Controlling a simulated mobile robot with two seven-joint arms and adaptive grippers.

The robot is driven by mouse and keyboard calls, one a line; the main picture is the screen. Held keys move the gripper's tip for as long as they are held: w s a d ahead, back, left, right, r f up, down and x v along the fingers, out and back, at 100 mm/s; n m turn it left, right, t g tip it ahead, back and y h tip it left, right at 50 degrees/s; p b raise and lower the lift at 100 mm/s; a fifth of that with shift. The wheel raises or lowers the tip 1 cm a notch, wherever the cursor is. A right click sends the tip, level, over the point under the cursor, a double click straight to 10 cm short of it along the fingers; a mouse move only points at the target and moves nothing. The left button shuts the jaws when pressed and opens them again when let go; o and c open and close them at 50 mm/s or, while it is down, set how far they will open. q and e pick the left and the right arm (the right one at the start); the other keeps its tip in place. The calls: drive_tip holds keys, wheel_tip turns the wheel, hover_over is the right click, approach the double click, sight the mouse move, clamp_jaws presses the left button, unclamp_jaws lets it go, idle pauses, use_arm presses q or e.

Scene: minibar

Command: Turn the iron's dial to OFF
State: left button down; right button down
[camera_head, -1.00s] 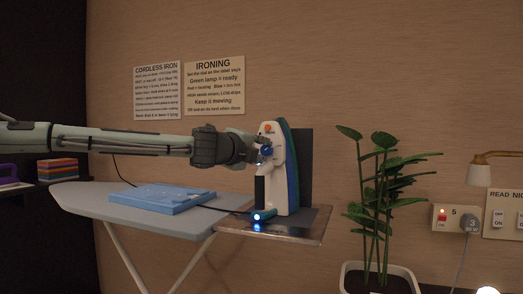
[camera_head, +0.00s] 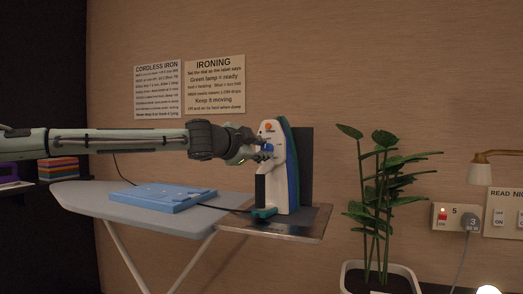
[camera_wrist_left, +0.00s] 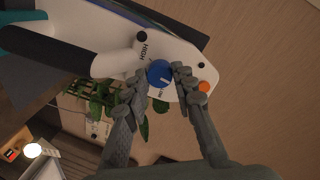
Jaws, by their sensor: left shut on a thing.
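The white, blue-backed iron (camera_head: 275,187) stands upright at the right end of the ironing board (camera_head: 85,194). Its round blue dial (camera_wrist_left: 160,74) has a pale pointer line; HIGH is printed beside it, and a smaller label by the fingers is too small to read surely. In the head view the dial (camera_head: 268,147) is partly hidden by my left gripper (camera_head: 264,153). In the left wrist view the gripper (camera_wrist_left: 158,80) has one finger on each side of the dial and is shut on it. An orange spot (camera_wrist_left: 204,86) is near the right finger. My right gripper is not in view.
A folded blue cloth (camera_head: 163,198) lies on the board. The iron stands on a metal plate (camera_head: 300,232) in front of a dark panel (camera_head: 306,165). A potted plant (camera_head: 378,190) and a wall socket panel (camera_head: 455,217) are to the right. Two printed signs hang above.

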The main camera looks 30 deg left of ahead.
use_arm(q)
drive_tip(key=shift+n, duration=0.9)
drive_tip(key=c, duration=1.2)
unclamp_jaws()
drive_tip(key=shift+s, duration=0.1)
drive_tip(key=shift+s+d+r, duration=0.15)
drive_tip(key=shift+s+r, duration=0.15)
drive_tip(key=shift+s, duration=1.65)
drive_tip(key=shift+s+d+r, duration=0.15)
drive_tip(key=shift+s+r, duration=0.1)
drive_tip(key=shift+s, duration=1.7)
drive_tip(key=shift+s+d+r, duration=0.15)
drive_tip(key=shift+s+r, duration=0.15)
drive_tip(key=shift+s, duration=1.65)
